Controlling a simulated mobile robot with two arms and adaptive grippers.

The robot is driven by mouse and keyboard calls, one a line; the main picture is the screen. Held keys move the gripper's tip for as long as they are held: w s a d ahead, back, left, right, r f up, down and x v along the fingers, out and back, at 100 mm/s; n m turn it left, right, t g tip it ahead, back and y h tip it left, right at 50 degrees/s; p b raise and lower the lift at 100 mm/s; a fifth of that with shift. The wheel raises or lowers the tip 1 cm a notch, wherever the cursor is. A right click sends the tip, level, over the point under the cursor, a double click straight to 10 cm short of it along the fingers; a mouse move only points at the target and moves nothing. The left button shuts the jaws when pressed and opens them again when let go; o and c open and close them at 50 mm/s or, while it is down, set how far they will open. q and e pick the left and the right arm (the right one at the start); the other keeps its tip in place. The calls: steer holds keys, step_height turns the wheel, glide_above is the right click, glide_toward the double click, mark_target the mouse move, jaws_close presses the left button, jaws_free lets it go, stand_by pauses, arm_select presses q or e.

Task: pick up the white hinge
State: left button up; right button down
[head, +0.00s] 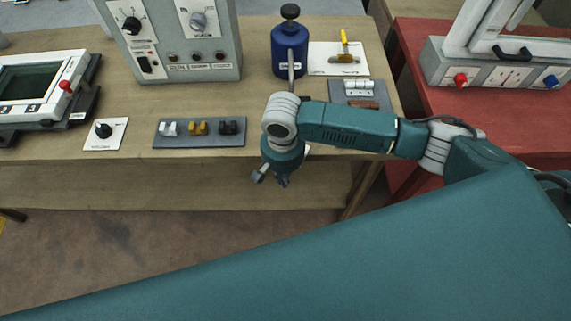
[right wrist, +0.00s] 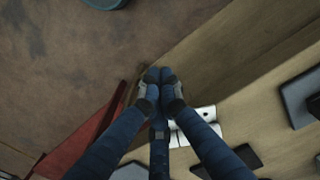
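A white piece with small holes and a seam, seemingly the white hinge (right wrist: 198,124), lies near the table's front edge in the right wrist view, partly covered by my fingers. In the head view only a sliver of white (head: 307,150) shows beside my right wrist. My left gripper is not in view.
A grey tray (head: 205,142) with white, yellow and black parts lies left of the gripper. A blue canister (head: 290,50) stands behind my arm. Another grey tray (head: 342,99) holds white and brown pieces. A red table (head: 410,95) is at right. Floor is open in front.

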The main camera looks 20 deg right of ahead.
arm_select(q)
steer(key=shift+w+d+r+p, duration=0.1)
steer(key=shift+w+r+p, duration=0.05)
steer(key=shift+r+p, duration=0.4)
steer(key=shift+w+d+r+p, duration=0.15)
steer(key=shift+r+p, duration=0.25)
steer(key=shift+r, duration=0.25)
arm_select(e)
steer(key=w, duration=0.1)
steer(key=w+d, duration=0.1)
steer(key=w, duration=0.1)
steer(key=w+d, duration=0.1)
steer(key=shift+w+d+r, duration=0.15)
steer(key=shift+w+d, duration=0.05)
